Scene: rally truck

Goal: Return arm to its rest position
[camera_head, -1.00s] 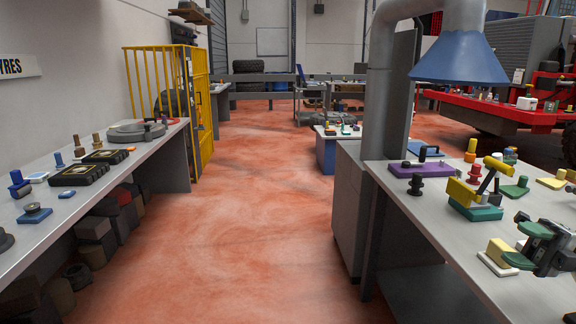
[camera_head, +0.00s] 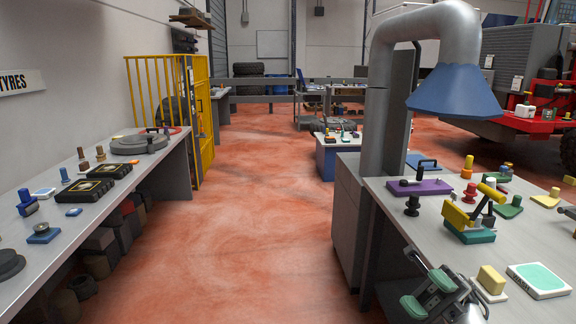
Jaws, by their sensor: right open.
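My right gripper (camera_head: 428,294), dark grey with green finger pads, shows at the bottom of the head view. It is open, with nothing seen between its fingers. It is by the near left edge of the right-hand workbench (camera_head: 420,240), to the left of a yellow block on a white plate (camera_head: 490,281). The rest of my right arm is mostly cut off by the bottom of the picture. My left gripper is not in view.
The right bench also carries a white tray with a teal pad (camera_head: 540,279), a yellow and teal fixture (camera_head: 471,222) and a purple block (camera_head: 420,187). A blue hood (camera_head: 455,92) hangs above. The red floor (camera_head: 250,230) between the benches is clear.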

